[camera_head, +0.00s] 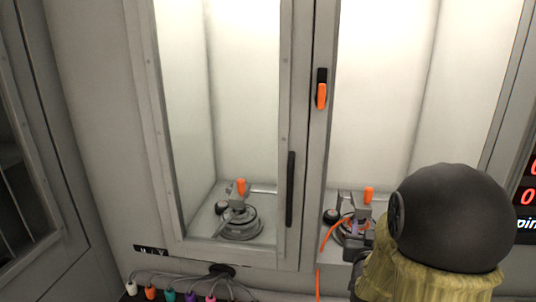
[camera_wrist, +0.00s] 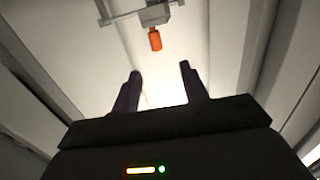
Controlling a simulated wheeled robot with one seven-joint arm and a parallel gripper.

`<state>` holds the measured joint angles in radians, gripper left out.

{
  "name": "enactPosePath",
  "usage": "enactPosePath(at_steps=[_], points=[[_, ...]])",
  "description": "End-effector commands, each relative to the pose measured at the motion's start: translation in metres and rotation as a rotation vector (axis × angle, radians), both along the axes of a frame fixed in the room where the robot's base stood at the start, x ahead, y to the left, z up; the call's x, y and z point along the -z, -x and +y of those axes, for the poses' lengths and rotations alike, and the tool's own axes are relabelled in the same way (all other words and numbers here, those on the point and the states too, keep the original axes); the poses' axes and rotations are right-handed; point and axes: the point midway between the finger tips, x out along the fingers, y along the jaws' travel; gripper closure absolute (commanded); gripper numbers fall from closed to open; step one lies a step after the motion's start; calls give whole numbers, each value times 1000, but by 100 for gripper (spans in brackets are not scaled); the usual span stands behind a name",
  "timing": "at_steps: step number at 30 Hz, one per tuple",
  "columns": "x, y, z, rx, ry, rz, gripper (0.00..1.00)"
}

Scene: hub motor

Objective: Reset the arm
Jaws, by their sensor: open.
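My gripper shows in the wrist view (camera_wrist: 161,82) with its two dark fingers apart and nothing visible between them. In the head view my arm, with a black rounded joint and a yellowish cover, stands at the lower right. It partly hides the gripper and the right bay. A round motor fixture (camera_head: 350,232) with an orange-handled clamp (camera_head: 369,194) sits in the right bay, close to my gripper. An orange-handled part (camera_wrist: 155,40) shows beyond the fingertips in the wrist view.
The left bay holds a similar round fixture (camera_head: 240,226) behind a framed door with a black handle (camera_head: 290,190). An orange latch (camera_head: 321,95) is on the post. An orange cable (camera_head: 318,282) hangs by the right bay. Coloured plugs (camera_head: 170,294) hang below. A red-digit display (camera_head: 531,180) is at right.

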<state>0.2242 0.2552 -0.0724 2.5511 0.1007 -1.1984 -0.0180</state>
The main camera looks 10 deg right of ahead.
Motion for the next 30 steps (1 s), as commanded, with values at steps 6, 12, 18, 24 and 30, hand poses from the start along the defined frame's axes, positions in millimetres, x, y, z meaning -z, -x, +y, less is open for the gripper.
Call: enactPosePath(at_steps=[6,12,18,24,30], points=[[32,2,31,-73,-82,202,56],[70,21,70,-159,-162,467,56],[100,57,107,-233,-217,739,56],[119,101,134,-287,-245,988,56],[126,138,149,-317,-253,1168,56]])
